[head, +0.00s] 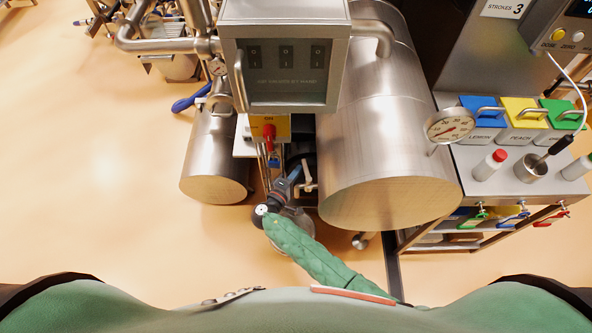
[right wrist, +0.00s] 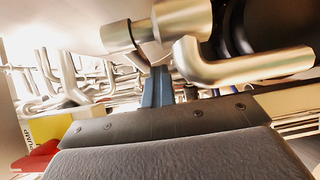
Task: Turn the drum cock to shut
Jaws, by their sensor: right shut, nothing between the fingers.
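The big steel drum (head: 385,120) lies right of the middle in the head view. A small steel cock with a lever (head: 308,178) sits at its lower left side. In the right wrist view, steel pipe fittings (right wrist: 180,20) and a bent pipe (right wrist: 245,66) stand close ahead; which part is the cock's lever I cannot tell. My right gripper (head: 298,172) is just left of the cock, with its blue fingers (right wrist: 157,88) shut and empty, close under the fittings. Whether they touch is unclear. My left gripper is not in view.
A smaller steel cylinder (head: 215,155) stands at left, with a blue lever (head: 190,101) behind it. A red knob (head: 269,131) on a yellow plate and a control box (head: 285,60) are above my gripper. A bench (head: 510,180) with bottles stands at right. The left floor is clear.

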